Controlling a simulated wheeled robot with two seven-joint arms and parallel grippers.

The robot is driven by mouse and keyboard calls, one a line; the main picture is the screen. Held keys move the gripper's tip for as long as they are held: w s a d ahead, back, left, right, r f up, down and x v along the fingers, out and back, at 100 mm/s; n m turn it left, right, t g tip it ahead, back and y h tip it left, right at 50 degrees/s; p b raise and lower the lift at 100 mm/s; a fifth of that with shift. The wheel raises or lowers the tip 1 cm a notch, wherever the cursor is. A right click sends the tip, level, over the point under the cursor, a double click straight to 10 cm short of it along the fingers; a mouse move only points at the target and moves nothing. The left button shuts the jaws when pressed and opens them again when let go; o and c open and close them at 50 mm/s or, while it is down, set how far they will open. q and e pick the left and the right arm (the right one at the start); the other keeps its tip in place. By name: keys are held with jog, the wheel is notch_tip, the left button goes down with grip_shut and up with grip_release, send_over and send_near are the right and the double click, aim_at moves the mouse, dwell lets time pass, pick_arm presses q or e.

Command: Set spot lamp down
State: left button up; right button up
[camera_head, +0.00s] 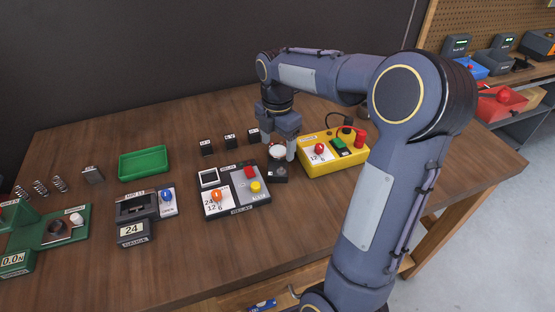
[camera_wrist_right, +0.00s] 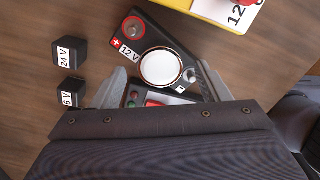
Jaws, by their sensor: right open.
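The spot lamp (camera_wrist_right: 161,68), a round white face with a dark red rim, is at the black 12 V base (camera_wrist_right: 185,47) in the right wrist view. In the head view the lamp (camera_head: 277,152) shows pale above the black base (camera_head: 278,173). My right gripper (camera_wrist_right: 160,85) is open, with one finger on each side of the base and the lamp between or just ahead of the fingertips. The right gripper (camera_head: 279,145) also shows in the head view, pointing down. I cannot tell whether either finger touches the lamp. My left gripper is out of view.
A yellow box (camera_head: 333,154) stands close right of the gripper, a grey relay box (camera_head: 235,193) close left. Small black blocks (camera_head: 229,140) stand behind. A green tray (camera_head: 143,163) and a gauge (camera_head: 134,216) are further left. Bare wood lies at the table's front.

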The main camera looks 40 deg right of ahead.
jog(key=shift+f, duration=0.7)
grip_shut()
